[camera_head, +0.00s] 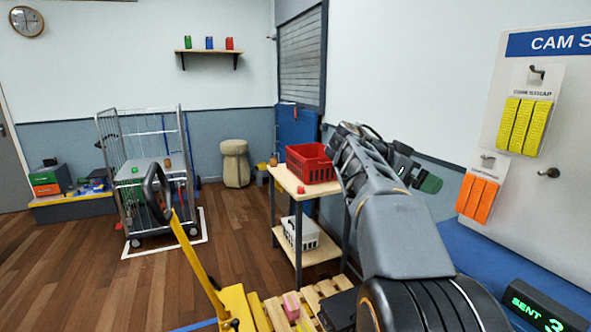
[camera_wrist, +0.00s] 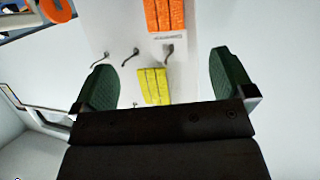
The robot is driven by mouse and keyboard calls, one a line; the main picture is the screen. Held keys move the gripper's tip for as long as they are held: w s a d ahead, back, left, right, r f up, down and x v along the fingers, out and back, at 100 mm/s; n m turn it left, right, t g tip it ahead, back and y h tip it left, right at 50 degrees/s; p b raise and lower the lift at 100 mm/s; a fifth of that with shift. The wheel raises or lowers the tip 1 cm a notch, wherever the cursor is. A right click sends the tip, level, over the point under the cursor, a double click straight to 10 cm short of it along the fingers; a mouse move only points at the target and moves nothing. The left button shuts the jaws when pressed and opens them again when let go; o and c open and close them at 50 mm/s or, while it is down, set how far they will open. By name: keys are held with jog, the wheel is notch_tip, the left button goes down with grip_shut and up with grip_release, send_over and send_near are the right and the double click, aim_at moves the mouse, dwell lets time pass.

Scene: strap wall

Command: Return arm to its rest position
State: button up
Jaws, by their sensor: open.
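My arm extends up from the lower right in the head view, and its dark gripper (camera_head: 428,182) with green finger pads is folded beside the arm, near the wall. In the wrist view my gripper (camera_wrist: 160,62) has its two green pads wide apart with nothing held between them. The white strap board (camera_head: 497,130) stands at the right. Yellow straps (camera_head: 523,126) hang from its upper hook and orange straps (camera_head: 477,196) from a lower one. The wrist view also shows the orange straps (camera_wrist: 165,14) and yellow straps (camera_wrist: 153,86), beyond the pads and apart from them.
A wooden stand (camera_head: 285,180) with a red basket (camera_head: 310,163) and a white basket (camera_head: 301,233) is left of my arm. A wire cage trolley (camera_head: 143,170) stands farther left. A yellow pallet jack (camera_head: 196,262) is in front. Wooden floor (camera_head: 75,270) is clear at left.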

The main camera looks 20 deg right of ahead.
jog(key=w+a+f+n+t+y+p, duration=0.1)
jog(key=w+a+f+n+t+y, duration=0.15)
jog(key=f+n, duration=0.4)
jog(key=w+a+f+n+t+y, duration=0.1)
jog(key=a+f+n+t+y, duration=0.2)
jog(key=f+n, duration=0.35)
jog(key=s+a+f+n+y+p, duration=0.2)
jog(key=s+a, duration=0.1)
jog(key=a, duration=0.5)
jog(key=s+a+f+n+t+y+p, duration=0.1)
jog(key=s+a+f+n+y+p, duration=0.1)
jog(key=a, duration=0.6)
jog(key=s+a+f+n+y+p, duration=0.2)
jog(key=s+a+f+n+y, duration=0.1)
jog(key=a, duration=0.6)
jog(key=shift+s+f+n, duration=0.6)
jog(key=shift+s+f, duration=0.05)
jog(key=shift+f, duration=0.1)
jog(key=shift+t, duration=0.25)
